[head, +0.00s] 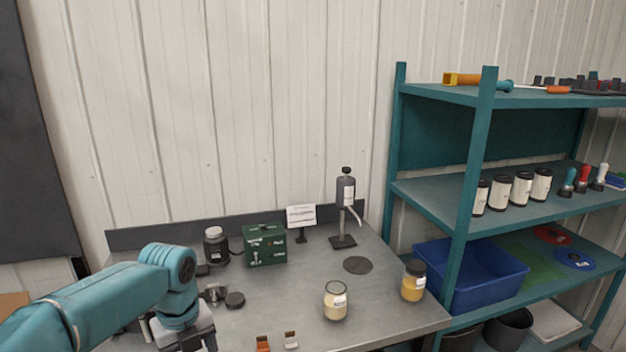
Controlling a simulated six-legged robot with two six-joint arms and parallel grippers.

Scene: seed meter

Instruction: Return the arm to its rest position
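My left arm (110,300) comes in from the left and bends down at the wrist over the left part of the grey workbench (290,315). My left gripper (192,343) is at the bottom edge of the head view, pointing down. Its fingertips are cut off by the frame, so I cannot tell its opening or whether it holds anything. My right arm and gripper are not in view.
Near my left gripper are a metal part (213,293) and a dark round lid (235,300). A dark jar (216,246), green box (265,245), dispenser stand (345,210), open jar (336,301) and lidded jar (413,281) stand behind or rightward. A teal shelf (440,95) borders the right.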

